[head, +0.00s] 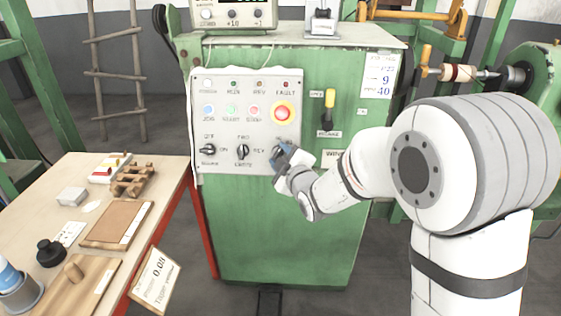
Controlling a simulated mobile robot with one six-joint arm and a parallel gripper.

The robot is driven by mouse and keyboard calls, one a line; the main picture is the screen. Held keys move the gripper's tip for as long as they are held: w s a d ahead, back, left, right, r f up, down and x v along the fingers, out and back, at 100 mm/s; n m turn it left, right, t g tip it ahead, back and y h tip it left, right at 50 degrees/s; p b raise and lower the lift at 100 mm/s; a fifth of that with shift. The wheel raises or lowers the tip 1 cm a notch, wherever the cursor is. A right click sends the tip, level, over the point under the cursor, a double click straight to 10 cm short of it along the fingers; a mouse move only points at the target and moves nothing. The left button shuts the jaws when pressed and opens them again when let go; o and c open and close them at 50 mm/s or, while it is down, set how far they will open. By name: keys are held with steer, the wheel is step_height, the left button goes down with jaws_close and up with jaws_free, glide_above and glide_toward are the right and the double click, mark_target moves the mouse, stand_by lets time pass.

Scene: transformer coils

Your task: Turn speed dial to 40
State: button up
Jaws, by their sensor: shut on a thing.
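A light grey control panel (246,122) is on the front of a green machine cabinet (285,235). My gripper (281,153) is at the panel's lower right, shut on a knob there that it almost wholly hides; by its place this is the speed dial. The dial's pointer and scale cannot be read. To its left are a black OFF/ON knob (208,149) and a black FWD/REV knob (242,152). A white card (378,76) at the cabinet's upper right shows handwritten blue figures, among them 9 and 40.
A yellow-handled lever (328,108) is to the right. A wooden workbench (165,165) with tools stands left. A winding machine (540,85) is at the right edge.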

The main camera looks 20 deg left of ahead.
steer(key=n+g, duration=0.1)
steer(key=n, duration=0.2)
steer(key=shift+w+d+r+n+g+b, duration=0.1)
steer(key=shift+d+r+n+g+b, duration=0.05)
steer(key=shift+n+g+b, duration=0.2)
steer(key=shift+r+n+g+h, duration=0.1)
steer(key=shift+n+g+h, duration=0.2)
steer(key=shift+n+g, duration=0.6)
steer(key=shift+n+p, duration=0.3)
steer(key=shift+n, duration=0.15)
steer(key=o, duration=1)
steer(key=shift+t, duration=0.25)
steer(key=v, duration=0.7)
steer(key=shift+s+d, duration=0.2)
steer(key=shift+d, duration=0.05)
steer(key=shift+d+r, duration=0.1)
steer(key=shift+r, duration=0.1)
